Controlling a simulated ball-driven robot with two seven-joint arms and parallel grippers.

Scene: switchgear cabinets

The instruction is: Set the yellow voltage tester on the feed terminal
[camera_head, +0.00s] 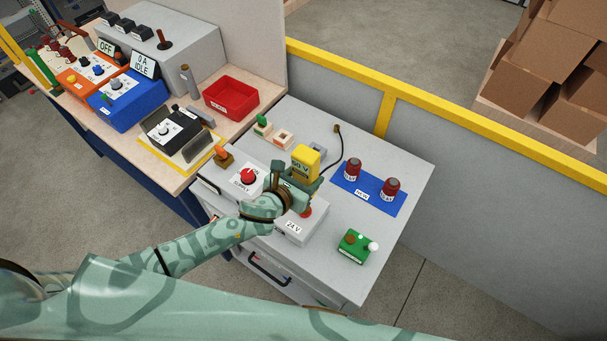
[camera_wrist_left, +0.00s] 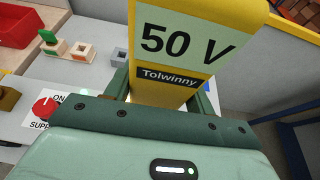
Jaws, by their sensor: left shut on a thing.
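My left gripper (camera_head: 294,177) is shut on the yellow voltage tester (camera_head: 306,158) and holds it upright over the grey bench top. In the left wrist view the tester (camera_wrist_left: 190,70) fills the middle, between the dark green fingers, and reads "50 V" above a "Tolwinny" label. A pale box marked "24 V" (camera_head: 293,228), with a red post (camera_head: 306,211) on top, stands just below and in front of the gripper, partly hidden by it. I cannot read any label naming a feed terminal. The tester's lower end is hidden. My right gripper is not in view.
A red supply knob (camera_head: 248,177) is left of the gripper. Two dark red posts (camera_head: 352,169) stand on a blue mat (camera_head: 369,196) to the right. A green box (camera_head: 354,247) is at the front right. A red tray (camera_head: 231,91) sits behind, left. A black cable (camera_head: 338,145) is nearby.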

